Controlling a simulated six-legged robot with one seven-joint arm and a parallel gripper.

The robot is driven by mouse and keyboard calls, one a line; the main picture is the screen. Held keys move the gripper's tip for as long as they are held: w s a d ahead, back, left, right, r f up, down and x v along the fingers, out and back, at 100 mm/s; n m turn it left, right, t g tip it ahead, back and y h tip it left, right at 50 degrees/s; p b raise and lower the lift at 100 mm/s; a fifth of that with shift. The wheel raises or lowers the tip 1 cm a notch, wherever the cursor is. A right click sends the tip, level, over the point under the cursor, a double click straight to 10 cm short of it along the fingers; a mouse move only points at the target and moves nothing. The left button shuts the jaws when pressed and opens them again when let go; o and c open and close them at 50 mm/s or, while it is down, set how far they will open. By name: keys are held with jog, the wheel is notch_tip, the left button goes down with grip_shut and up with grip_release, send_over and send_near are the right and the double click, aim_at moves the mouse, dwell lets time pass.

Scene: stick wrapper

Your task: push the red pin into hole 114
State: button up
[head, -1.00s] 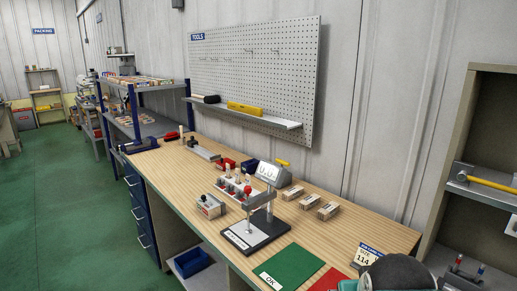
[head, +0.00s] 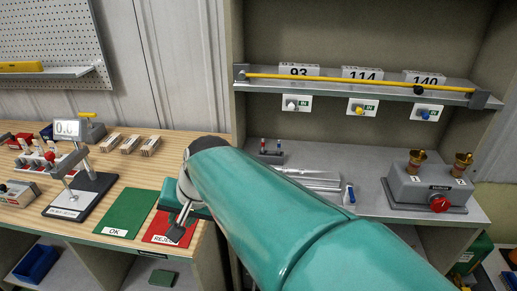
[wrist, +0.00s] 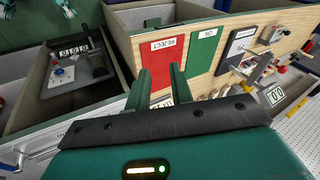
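A dark block on the right-hand shelf holds small upright pins, one of them a red pin (head: 263,145); the pins are small and their colours hard to separate. The label 114 (head: 362,74) stands on the upper ledge. Below it is a white plate (head: 371,107) with a yellow knob; no open hole can be made out. My gripper (head: 179,228) hangs over the red REJECT mat, left of the shelf. In the wrist view my gripper (wrist: 161,72) has its two fingers apart with nothing seen between them. My teal arm hides part of the shelf front.
Labels 93 (head: 298,72) and 140 (head: 428,79) flank 114. A yellow rod (head: 350,81) runs along the ledge. A grey box with brass fittings (head: 430,190) stands on the right. The bench holds a green OK mat (head: 128,213) and a gauge stand (head: 85,195).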

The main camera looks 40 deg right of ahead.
jog(key=w+d+m+t, duration=0.1)
jog(key=w+d+m, duration=0.4)
jog(key=m, duration=0.1)
jog(key=m+t+h, duration=0.3)
jog(key=m+t, duration=0.4)
jog(key=m, duration=1.6)
send_near(263, 141)
jog(key=x, duration=0.4)
jog(key=shift+w+f, duration=0.2)
jog(key=shift+d+x, duration=0.1)
jog(key=shift+x, duration=1.45)
jog(key=shift+d+x, duration=0.15)
jog(key=shift+x, duration=1.4)
jog(key=shift+s, duration=0.1)
grip_shut()
